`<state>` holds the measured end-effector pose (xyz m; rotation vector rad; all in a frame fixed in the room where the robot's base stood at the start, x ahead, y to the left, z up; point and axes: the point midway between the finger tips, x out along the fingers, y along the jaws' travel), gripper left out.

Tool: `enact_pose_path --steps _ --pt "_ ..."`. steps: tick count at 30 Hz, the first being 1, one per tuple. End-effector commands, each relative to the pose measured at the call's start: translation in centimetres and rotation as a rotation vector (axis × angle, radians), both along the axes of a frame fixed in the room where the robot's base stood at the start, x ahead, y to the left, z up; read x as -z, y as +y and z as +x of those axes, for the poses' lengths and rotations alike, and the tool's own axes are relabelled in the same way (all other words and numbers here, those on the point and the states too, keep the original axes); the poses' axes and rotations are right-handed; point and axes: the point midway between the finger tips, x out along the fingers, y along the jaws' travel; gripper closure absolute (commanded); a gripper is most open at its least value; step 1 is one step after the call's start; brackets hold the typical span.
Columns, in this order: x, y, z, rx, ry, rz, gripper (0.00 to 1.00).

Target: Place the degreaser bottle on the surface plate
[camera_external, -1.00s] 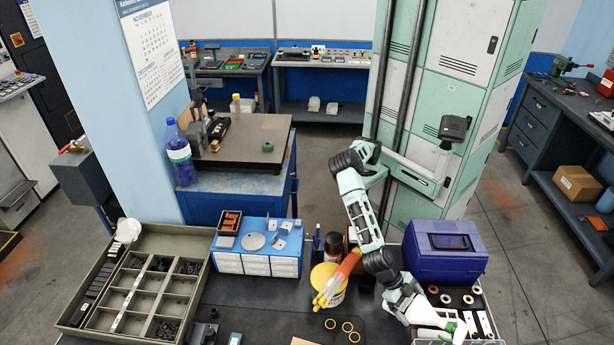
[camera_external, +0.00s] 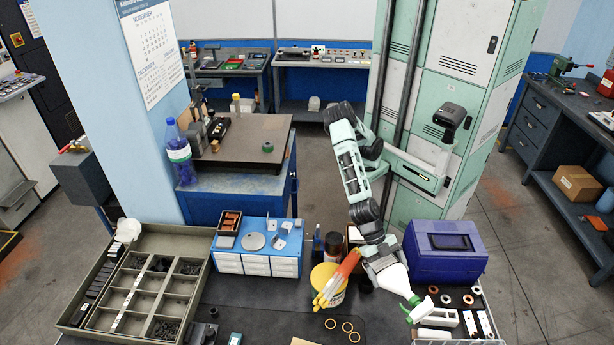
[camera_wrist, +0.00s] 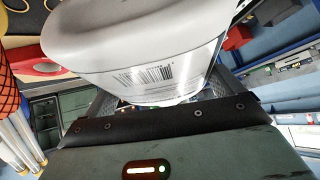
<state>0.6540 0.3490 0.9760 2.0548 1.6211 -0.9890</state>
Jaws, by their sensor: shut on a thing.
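The degreaser bottle (camera_external: 394,281) is a white spray bottle with a green trigger head. My gripper (camera_external: 380,262) is shut on it and holds it tilted above the right part of the front bench, head towards the lower right. In the wrist view the white bottle (camera_wrist: 150,75) with a barcode label fills the top middle; the fingertips are hidden there. The surface plate (camera_external: 262,133) is a dark brown slab on a blue cabinet at the back left, well away from my gripper.
The front bench holds a purple case (camera_external: 445,262), a yellow tub (camera_external: 328,288) with gloves, and a compartment tray (camera_external: 140,298).

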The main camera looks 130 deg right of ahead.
Motion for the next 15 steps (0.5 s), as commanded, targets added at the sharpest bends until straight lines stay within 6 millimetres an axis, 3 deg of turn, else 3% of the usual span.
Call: enact_pose_path --steps 1,4,15 --pt "-1.7 -2.2 0.4 0.071 -0.008 -0.002 0.65" --pt "-3.4 -6.4 1.0 0.225 -0.01 -0.001 0.65" --pt "-6.5 -19.9 1.5 0.699 -0.011 0.001 0.65"
